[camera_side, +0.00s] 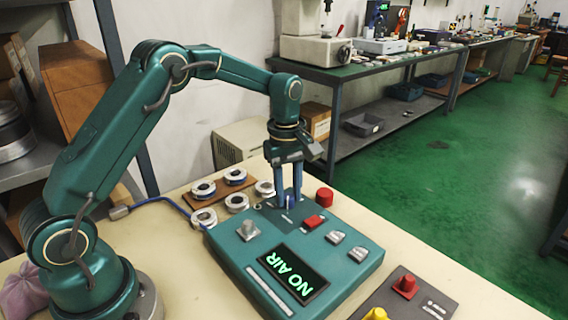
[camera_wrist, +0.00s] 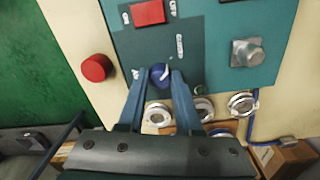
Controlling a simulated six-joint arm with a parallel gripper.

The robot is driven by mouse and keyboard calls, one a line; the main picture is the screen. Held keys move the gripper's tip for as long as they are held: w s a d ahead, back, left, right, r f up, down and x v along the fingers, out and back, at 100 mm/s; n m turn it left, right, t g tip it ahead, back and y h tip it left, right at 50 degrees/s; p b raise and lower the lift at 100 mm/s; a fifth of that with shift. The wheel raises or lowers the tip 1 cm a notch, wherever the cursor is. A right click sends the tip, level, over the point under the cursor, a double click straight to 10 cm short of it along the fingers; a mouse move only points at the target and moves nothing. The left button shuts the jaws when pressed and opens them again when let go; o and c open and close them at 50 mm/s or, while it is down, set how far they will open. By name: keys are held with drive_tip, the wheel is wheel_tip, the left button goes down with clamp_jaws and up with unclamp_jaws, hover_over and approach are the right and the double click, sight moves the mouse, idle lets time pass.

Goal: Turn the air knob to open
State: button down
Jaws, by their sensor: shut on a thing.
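The air knob (camera_wrist: 160,73) is a small round blue knob with a white pointer mark, on a dark plate of the teal control box (camera_side: 225,240). In the wrist view my gripper (camera_wrist: 159,78) has one blue finger on each side of the knob, shut on it. In the side view my gripper (camera_side: 289,200) points straight down at the far corner of the box, and its fingers hide most of the knob. Small white labels sit around the knob, too small to read surely. The box's display (camera_side: 292,274) shows "NO AIR" in green.
A red switch (camera_side: 314,221) sits close to the knob. A red button (camera_side: 325,197) stands beside the box. Several bearing rings (camera_side: 236,176) lie near the fingers, some on a brown board. A grey knob (camera_side: 248,230) and silver switches are also on the box.

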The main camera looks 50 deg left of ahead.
sight(287, 195)
drive_tip(key=m, duration=0.8)
drive_tip(key=shift+m, duration=0.3)
drive_tip(key=m, duration=0.4)
drive_tip(key=shift+a, duration=0.1)
drive_tip(key=shift+m, duration=2.3)
drive_tip(key=c, duration=0.6)
unclamp_jaws()
drive_tip(key=shift+a+r, duration=0.1)
drive_tip(key=shift+r, duration=2.5)
